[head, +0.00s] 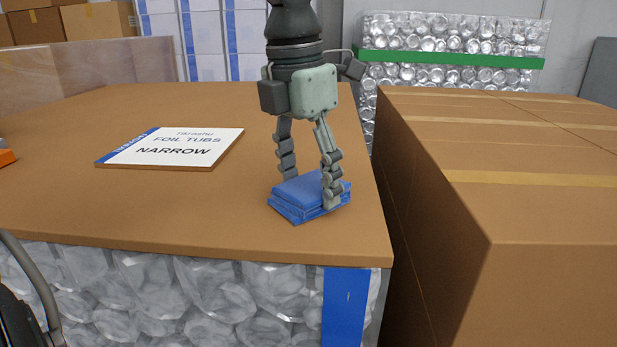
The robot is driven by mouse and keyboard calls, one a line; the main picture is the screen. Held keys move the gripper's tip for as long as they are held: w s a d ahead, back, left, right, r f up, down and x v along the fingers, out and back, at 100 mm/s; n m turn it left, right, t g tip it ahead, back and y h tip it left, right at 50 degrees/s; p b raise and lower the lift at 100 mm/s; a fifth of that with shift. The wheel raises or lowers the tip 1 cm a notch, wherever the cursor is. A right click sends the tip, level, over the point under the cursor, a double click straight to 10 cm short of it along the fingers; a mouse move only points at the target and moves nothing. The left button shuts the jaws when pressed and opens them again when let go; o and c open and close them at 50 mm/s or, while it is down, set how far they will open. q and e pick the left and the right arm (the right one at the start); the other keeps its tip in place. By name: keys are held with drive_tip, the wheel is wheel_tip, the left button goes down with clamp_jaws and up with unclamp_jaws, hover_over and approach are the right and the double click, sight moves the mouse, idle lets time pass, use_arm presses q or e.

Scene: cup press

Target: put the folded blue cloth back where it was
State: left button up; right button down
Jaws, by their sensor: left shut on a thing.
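The folded blue cloth (299,187) is at the right end of the brown tabletop (215,205), near its front right corner. My left gripper (307,187) points straight down over it and is shut on it, one finger at its back left and the other at its front right. The cloth looks flat and level, at or very close to the tabletop; I cannot tell if it touches. My right gripper is not in view.
A sign board (172,148) reading "FOIL TUBS NARROW" lies left of the cloth. An orange object (6,157) shows at the left edge. Large cardboard boxes (520,190) stand to the right across a narrow gap. The tabletop between sign and cloth is clear.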

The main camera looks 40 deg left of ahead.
sight(301, 189)
use_arm(q)
drive_tip(key=o, duration=1)
drive_tip(key=shift+o, duration=0.6)
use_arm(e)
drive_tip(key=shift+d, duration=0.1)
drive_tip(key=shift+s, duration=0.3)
use_arm(q)
drive_tip(key=shift+r, duration=0.1)
drive_tip(key=shift+r+p, duration=0.2)
drive_tip(key=shift+p, duration=0.15)
wheel_tip(301, 189, up, 12)
drive_tip(key=s, duration=0.1)
drive_tip(key=shift+s+a+f, duration=0.15)
drive_tip(key=shift+s, duration=0.1)
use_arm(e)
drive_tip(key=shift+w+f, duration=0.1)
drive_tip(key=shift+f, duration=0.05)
